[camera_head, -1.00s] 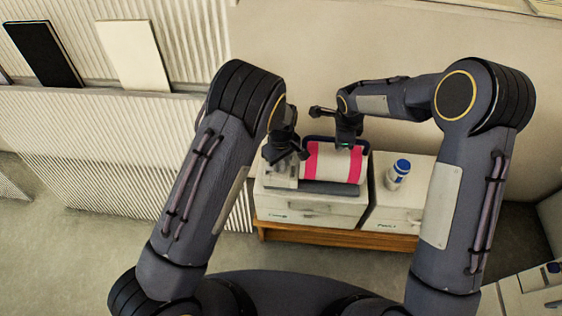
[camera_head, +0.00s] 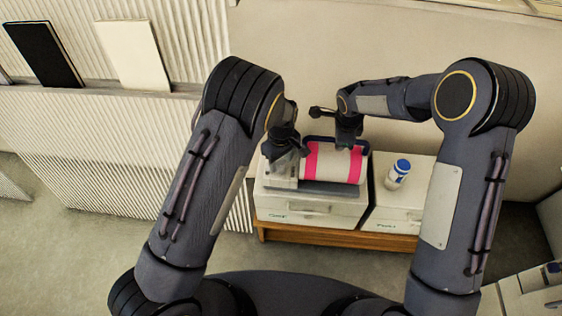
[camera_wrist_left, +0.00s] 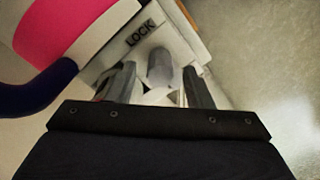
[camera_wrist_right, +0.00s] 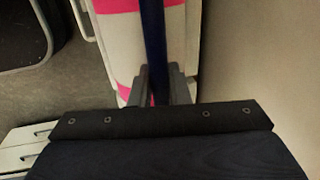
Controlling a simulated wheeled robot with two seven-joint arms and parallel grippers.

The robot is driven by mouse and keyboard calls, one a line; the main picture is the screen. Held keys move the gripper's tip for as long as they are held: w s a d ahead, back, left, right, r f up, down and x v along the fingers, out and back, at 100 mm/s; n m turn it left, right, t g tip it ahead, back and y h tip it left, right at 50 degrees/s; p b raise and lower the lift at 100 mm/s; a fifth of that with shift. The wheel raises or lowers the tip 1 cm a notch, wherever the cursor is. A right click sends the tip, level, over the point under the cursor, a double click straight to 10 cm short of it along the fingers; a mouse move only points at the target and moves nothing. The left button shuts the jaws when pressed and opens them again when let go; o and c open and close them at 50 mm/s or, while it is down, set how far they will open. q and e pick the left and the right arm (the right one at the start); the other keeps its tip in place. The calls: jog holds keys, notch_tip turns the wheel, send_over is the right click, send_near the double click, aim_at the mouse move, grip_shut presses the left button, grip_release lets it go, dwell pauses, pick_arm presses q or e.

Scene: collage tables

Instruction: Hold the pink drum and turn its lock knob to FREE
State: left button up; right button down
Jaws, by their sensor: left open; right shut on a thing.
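The white drum with pink bands (camera_head: 335,163) lies on its side in a grey cradle on the cabinet top. A dark blue bar handle (camera_wrist_right: 154,35) runs along it. My right gripper (camera_head: 348,143) is shut on this bar; the right wrist view shows the bar between its fingers. My left gripper (camera_head: 292,156) is open, with a finger on either side of the knob in the left wrist view. Whether the fingers touch it I cannot tell. No FREE mark is visible.
A white bottle with a blue cap (camera_head: 398,173) stands right of the drum on the neighbouring cabinet (camera_head: 392,215). The drum's cabinet (camera_head: 310,209) has a front handle and rests on a wooden base (camera_head: 335,234). A corrugated panel (camera_head: 90,130) stands at the left.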

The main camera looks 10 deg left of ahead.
aim_at(281, 162)
pick_arm(q)
notch_tip(281, 162, up, 11)
jog(key=shift+f, duration=0.2)
pick_arm(e)
jog(key=c, duration=1.3)
grip_release()
jog(key=shift+r, duration=0.1)
pick_arm(q)
jog(key=shift+r, duration=0.1)
pick_arm(e)
notch_tip(281, 162, up, 7)
jog(key=s, duration=0.1)
jog(key=shift+s+r, duration=0.2)
jog(key=shift+s, duration=0.1)
